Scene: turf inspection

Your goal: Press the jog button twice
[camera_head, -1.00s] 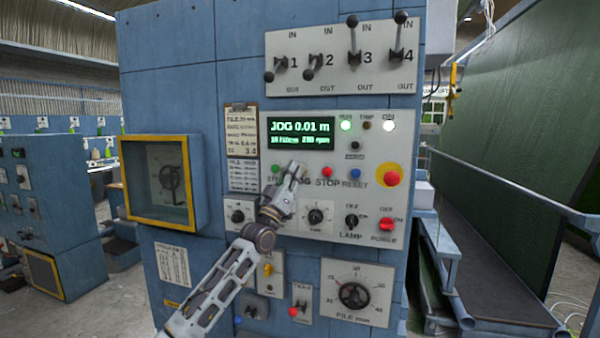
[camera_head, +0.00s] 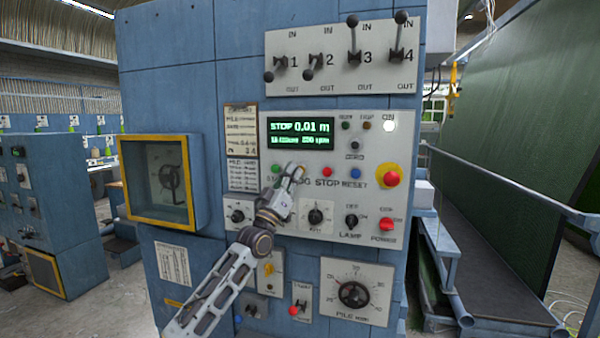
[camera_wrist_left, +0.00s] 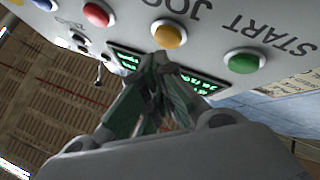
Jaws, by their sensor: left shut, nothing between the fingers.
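The jog button (camera_wrist_left: 168,33) is a round orange-yellow cap in a metal ring, between the green start button (camera_wrist_left: 243,61) and the red stop button (camera_wrist_left: 98,14) in the left wrist view. In the head view my gripper mostly hides it. My left gripper (camera_head: 293,173) is shut and empty, its tips close to the jog button. In the wrist view the tips (camera_wrist_left: 165,60) lie just below the button's rim; a small gap seems to show. The display (camera_head: 303,133) reads STOP 0.01 m. My right gripper is in neither view.
The blue cabinet's panel also carries a blue reset button (camera_head: 356,172), a red emergency knob (camera_head: 392,179) on yellow, and small knobs below. Four levers stand above. A yellow-framed window (camera_head: 158,183) juts out at left. The RUN lamp (camera_head: 346,126) is dark.

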